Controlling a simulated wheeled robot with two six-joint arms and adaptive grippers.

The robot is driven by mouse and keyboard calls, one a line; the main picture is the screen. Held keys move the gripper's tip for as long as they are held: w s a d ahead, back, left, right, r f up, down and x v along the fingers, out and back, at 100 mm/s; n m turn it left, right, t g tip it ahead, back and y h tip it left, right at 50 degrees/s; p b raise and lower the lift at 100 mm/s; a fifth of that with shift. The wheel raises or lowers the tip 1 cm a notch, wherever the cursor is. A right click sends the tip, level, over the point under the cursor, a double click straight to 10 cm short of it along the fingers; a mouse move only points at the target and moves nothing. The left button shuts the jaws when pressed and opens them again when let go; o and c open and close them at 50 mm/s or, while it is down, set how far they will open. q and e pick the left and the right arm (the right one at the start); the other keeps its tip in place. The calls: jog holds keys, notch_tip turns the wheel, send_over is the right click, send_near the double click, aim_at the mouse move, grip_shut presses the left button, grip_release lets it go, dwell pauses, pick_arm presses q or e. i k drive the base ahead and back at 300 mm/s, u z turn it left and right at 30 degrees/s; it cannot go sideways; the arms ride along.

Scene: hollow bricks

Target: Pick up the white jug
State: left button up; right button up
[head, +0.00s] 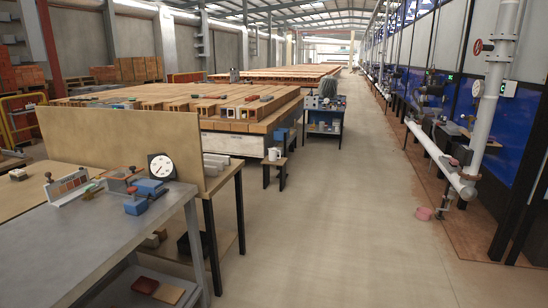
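A small white jug-like vessel (273,154) stands upright on a low wooden stool (283,162) in the middle of the head view. The stool is on the floor, some way ahead of me. The vessel is small in the picture, so its handle and spout are hard to make out. Neither of my grippers is in view.
A grey metal table (100,238) with a dial gauge (161,167) and blue blocks stands at the front left. A wooden panel (120,140) rises behind it. A dark trolley (325,125) stands past the stool. The aisle floor (345,230) is clear; pipes line the right.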

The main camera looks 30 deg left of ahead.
aim_at(273, 152)
jog(key=z, duration=0.05)
jog(key=i, duration=2.1)
jog(key=u, duration=0.2)
jog(key=i, duration=3.25)
jog(key=u, duration=0.8)
jog(key=i, duration=2.75)
jog(key=u, duration=0.95)
jog(key=i, duration=1.45)
jog(key=u, duration=0.35)
